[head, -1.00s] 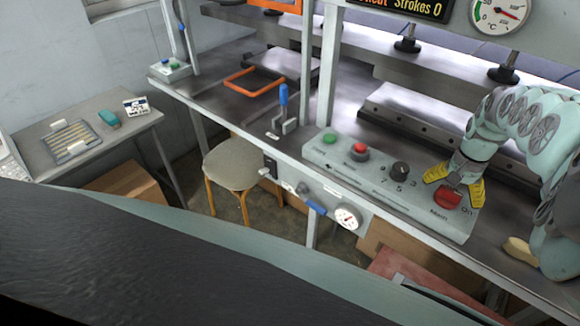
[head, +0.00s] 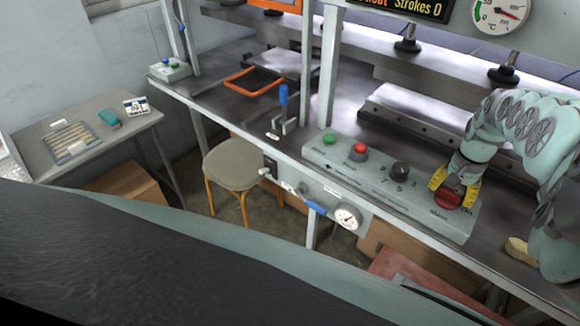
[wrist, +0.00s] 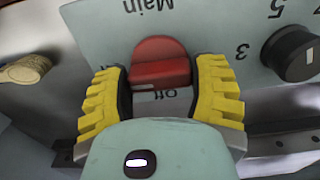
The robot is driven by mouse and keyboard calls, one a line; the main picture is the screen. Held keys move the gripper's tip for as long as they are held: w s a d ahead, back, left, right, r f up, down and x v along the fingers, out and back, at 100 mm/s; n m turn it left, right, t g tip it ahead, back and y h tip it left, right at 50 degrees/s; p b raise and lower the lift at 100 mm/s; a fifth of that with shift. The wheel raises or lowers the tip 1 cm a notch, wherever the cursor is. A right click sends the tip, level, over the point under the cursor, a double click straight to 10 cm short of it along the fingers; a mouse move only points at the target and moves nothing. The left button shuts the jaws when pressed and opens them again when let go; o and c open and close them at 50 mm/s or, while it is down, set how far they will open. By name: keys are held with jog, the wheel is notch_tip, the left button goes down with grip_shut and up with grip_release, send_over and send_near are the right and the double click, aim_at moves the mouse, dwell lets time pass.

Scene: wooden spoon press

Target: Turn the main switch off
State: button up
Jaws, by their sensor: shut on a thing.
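The main switch is a red rotary knob (head: 448,196) on the right end of the grey control panel (head: 345,176), beside the label "Main". It also shows in the wrist view (wrist: 160,62), with a raised red grip bar across it. My gripper (head: 456,188) has its yellow ribbed fingers around the knob. The label beyond the knob is partly hidden, so I cannot read the whole switch position.
On the same panel are a black selector knob (head: 400,171), a red button (head: 359,152) and a green button (head: 330,138). A wooden spoon end (head: 520,249) lies right of the panel. A stool (head: 234,165) stands below the bench.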

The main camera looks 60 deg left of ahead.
jog(key=shift+c, duration=0.8)
jog(key=shift+n, duration=0.3)
jog(key=n+b, duration=0.2)
jog(key=n, duration=0.1)
jog(key=n+b, duration=0.2)
jog(key=n, duration=0.3)
jog(key=shift+f, duration=0.1)
jog(key=n+b, duration=0.1)
jog(key=n, duration=0.3)
jog(key=shift+b, duration=0.3)
jog(key=n+b, duration=0.1)
jog(key=n, duration=0.4)
jog(key=shift+b, duration=0.3)
jog(key=shift+n, duration=0.3)
jog(key=o, duration=1.2)
